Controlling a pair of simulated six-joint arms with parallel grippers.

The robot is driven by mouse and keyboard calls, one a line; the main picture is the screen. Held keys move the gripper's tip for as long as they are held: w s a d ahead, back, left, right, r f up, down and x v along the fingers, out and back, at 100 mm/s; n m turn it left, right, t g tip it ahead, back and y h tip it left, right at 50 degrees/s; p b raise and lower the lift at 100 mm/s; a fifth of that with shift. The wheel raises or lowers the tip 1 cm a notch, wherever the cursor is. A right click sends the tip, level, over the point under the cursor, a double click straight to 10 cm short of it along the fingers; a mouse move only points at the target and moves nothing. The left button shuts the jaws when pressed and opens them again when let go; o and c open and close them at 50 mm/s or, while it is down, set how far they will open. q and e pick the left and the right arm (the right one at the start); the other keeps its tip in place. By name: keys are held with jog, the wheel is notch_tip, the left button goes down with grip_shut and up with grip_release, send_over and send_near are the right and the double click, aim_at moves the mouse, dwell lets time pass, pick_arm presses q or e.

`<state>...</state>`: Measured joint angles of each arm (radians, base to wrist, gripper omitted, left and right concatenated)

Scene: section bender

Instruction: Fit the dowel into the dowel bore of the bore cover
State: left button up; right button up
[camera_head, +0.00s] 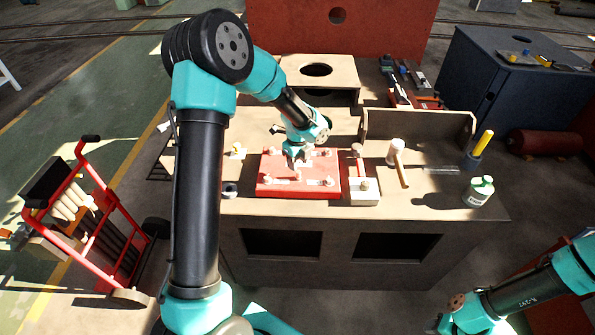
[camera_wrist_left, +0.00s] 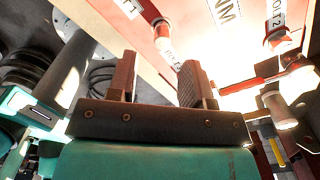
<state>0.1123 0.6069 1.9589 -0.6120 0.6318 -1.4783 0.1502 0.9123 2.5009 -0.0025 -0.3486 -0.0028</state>
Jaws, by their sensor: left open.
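A red block (camera_head: 265,187) lies on the workbench with several pale pink pegs and pale labels on its top. I cannot tell which peg is the dowel, and no bore can be made out. My left gripper (camera_head: 297,163) is just over the block's far middle part. In the left wrist view its two jaws (camera_wrist_left: 157,82) stand apart with nothing seen between them. That view also shows the brightly lit labelled block surface (camera_wrist_left: 190,25) and bolt-like pegs (camera_wrist_left: 280,105). My right arm is at the lower right, its gripper only partly shown at the picture's edge.
A small white block (camera_head: 363,196) with a peg on it sits right of the red block.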

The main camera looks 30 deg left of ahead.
aim_at(299, 172)
pick_arm(q)
notch_tip(299, 172, up, 5)
jog(key=shift+r, duration=0.1)
jog(key=shift+d, duration=0.1)
dwell(0.6)
